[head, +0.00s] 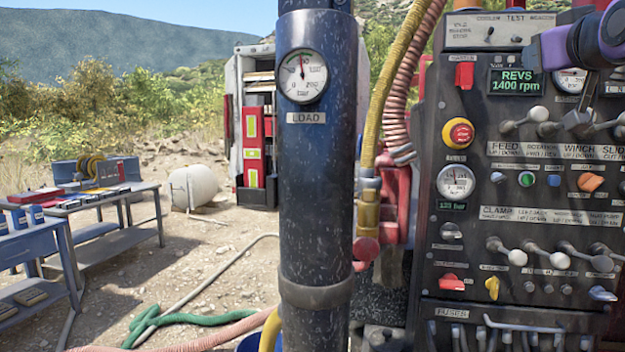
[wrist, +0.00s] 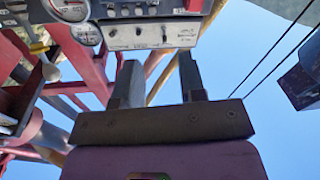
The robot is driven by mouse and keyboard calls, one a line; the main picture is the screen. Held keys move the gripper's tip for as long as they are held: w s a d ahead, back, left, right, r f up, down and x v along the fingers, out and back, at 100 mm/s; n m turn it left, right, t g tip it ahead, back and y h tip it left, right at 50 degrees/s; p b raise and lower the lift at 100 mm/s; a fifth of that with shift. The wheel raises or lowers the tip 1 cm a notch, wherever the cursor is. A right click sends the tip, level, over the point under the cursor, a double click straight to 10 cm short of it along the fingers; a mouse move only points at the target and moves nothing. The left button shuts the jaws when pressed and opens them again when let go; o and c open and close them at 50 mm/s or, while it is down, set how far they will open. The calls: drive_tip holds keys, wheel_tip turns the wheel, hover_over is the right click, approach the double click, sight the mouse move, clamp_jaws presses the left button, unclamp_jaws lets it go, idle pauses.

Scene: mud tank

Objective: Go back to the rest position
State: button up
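My gripper (wrist: 160,75) shows in the wrist view with its two dark fingers apart. Nothing is between them. Past the fingertips is a pale panel strip (wrist: 150,34) with small switches and printed labels. I cannot tell how far the fingertips are from it. In the head view, my purple arm end reaches in at the upper right, in front of the control panel (head: 470,290). It covers part of the upper right of that panel, including some gauge and lever area. The fingertips are hard to make out there.
A dark column (head: 318,190) with a load gauge stands left of the panel. Yellow and pink hoses (head: 395,80) hang between them. Levers (head: 525,120) stick out of the panel. Workbenches (head: 110,200) stand at the left. A green hose (head: 190,320) lies on the ground.

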drive_tip(key=s+a+f+g+y, duration=0.1)
drive_tip(key=s+f+g, duration=0.3)
drive_tip(key=f, duration=0.6)
drive_tip(key=s+a+f+g+y, duration=0.1)
drive_tip(key=s+a+f+g, duration=0.3)
drive_tip(key=s+f, duration=0.4)
drive_tip(key=s+a+f+g+y, duration=0.1)
drive_tip(key=s+f+g, duration=0.4)
drive_tip(key=f, duration=0.7)
drive_tip(key=shift+s+a+y, duration=0.3)
drive_tip(key=shift+s+a, duration=0.35)
drive_tip(key=shift+a, duration=0.15)
drive_tip(key=shift+f, duration=0.1)
